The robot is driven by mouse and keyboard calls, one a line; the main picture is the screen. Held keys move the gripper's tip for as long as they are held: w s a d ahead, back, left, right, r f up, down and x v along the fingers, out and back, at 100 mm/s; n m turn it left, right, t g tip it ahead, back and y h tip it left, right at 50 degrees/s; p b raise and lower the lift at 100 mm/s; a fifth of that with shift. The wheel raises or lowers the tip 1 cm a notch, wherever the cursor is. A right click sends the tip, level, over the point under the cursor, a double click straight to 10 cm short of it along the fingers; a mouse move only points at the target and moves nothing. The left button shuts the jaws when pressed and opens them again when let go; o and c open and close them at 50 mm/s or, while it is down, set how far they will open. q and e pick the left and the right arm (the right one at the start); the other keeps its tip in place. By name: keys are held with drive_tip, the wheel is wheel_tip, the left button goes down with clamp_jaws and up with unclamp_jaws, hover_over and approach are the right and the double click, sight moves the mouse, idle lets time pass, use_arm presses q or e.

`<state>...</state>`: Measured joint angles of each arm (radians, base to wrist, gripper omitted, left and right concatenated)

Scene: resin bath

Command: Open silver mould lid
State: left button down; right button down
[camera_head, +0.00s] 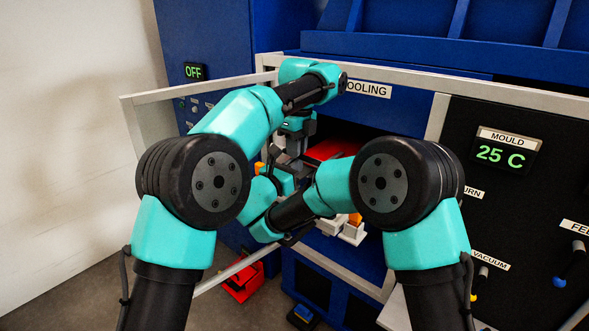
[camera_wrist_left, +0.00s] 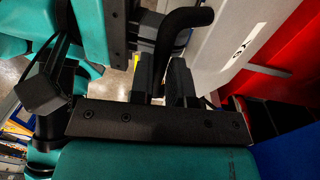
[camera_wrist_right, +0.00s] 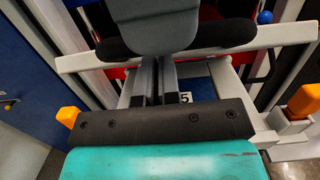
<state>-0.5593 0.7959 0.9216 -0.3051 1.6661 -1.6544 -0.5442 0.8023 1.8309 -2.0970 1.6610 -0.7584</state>
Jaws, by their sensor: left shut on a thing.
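The silver plate of the mould lid (camera_wrist_left: 232,45) with a small white label fills the upper right of the left wrist view. A black bent handle (camera_wrist_left: 185,25) stands beside its near edge. My left gripper (camera_wrist_left: 170,75) is shut on this handle; the contact is partly hidden by the fingers. In the head view my left gripper (camera_head: 291,150) points down in front of the cooling opening. My right gripper (camera_wrist_right: 155,70) is close below a grey block with dark curved parts; whether it grips anything is unclear. The arms hide most of the lid in the head view.
A red surface (camera_head: 335,150) lies inside the blue cooling bay. A silver guard rail (camera_head: 440,85) runs across the front. White parts with orange tops (camera_head: 354,228) stand below. A red object (camera_head: 242,282) is on the floor. The black control panel (camera_head: 520,200) is at right.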

use_arm(q)
drive_tip(key=shift+s+a+f, duration=0.1)
drive_tip(key=shift+a+f, duration=0.05)
drive_tip(key=c, duration=1.1)
unclamp_jaws()
drive_tip(key=shift+w+d+r, duration=0.1)
drive_tip(key=shift+w+r, duration=0.05)
drive_tip(key=shift+r, duration=1.5)
drive_tip(key=shift+w+d+r, duration=0.1)
drive_tip(key=shift+r, duration=2)
drive_tip(key=shift+a, duration=0.1)
